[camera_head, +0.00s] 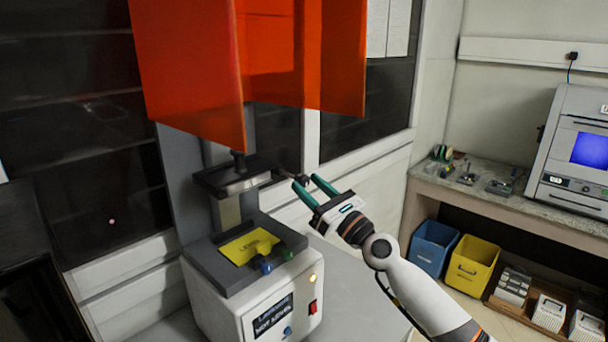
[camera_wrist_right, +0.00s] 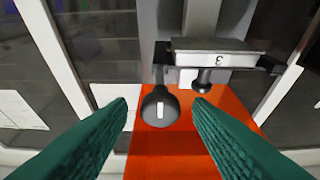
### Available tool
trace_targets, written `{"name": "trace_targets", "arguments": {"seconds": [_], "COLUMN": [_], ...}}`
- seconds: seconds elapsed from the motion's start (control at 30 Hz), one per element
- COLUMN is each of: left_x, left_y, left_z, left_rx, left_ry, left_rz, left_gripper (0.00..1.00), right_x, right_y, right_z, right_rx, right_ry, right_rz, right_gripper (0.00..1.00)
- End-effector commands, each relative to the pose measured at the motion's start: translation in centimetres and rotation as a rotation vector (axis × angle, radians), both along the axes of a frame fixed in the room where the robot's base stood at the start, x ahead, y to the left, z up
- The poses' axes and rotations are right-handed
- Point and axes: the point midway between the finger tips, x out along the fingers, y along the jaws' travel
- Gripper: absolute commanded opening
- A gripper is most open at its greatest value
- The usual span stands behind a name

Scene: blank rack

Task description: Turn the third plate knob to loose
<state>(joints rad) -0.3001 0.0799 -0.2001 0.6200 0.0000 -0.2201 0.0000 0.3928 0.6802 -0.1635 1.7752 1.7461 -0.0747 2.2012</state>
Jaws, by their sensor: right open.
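A grey build plate (camera_head: 238,181) hangs on the column of a white resin printer (camera_head: 255,300). In the right wrist view the plate (camera_wrist_right: 215,56) carries an upside-down "3". A dark round knob with a white bar mark (camera_wrist_right: 160,108) sits at the plate's side, its bar roughly vertical in that view. In the head view the knob (camera_head: 301,178) is small, close to the fingertips. My right gripper (camera_head: 309,181) is open, its green fingers on either side of the knob's line of sight, with nothing between them. I cannot tell their exact distance from it. My left gripper is not in view.
A raised orange cover (camera_head: 190,70) hangs above the plate. A second black knob (camera_wrist_right: 205,82) stands on the plate. Below is a yellow tray (camera_head: 248,246) with blue and green knobs in front. Blue (camera_head: 432,246) and yellow (camera_head: 472,262) bins stand under the right bench.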

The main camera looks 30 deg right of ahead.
Motion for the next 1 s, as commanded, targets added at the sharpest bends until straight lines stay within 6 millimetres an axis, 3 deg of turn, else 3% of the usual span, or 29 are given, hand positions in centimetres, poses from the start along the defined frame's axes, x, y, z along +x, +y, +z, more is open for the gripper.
{"name": "trace_targets", "arguments": {"seconds": [0.2,0.53,0.8,1.0], "left_x": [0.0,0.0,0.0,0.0], "left_y": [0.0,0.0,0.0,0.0], "left_z": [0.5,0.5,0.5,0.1], "left_rx": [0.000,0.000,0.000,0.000], "left_ry": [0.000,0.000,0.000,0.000], "left_rz": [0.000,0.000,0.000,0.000], "left_gripper": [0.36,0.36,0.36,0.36], "right_x": [1.8,2.1,2.1,2.1], "right_y": [0.7,0.8,0.8,0.8], "right_z": [0.8,0.8,0.8,0.7], "right_rx": [-0.001,-0.001,-0.001,-0.016], "right_ry": [0.000,0.001,0.001,-0.006], "right_rz": [0.000,0.000,0.000,-0.001], "right_gripper": [0.46,0.46,0.04,0.04]}}
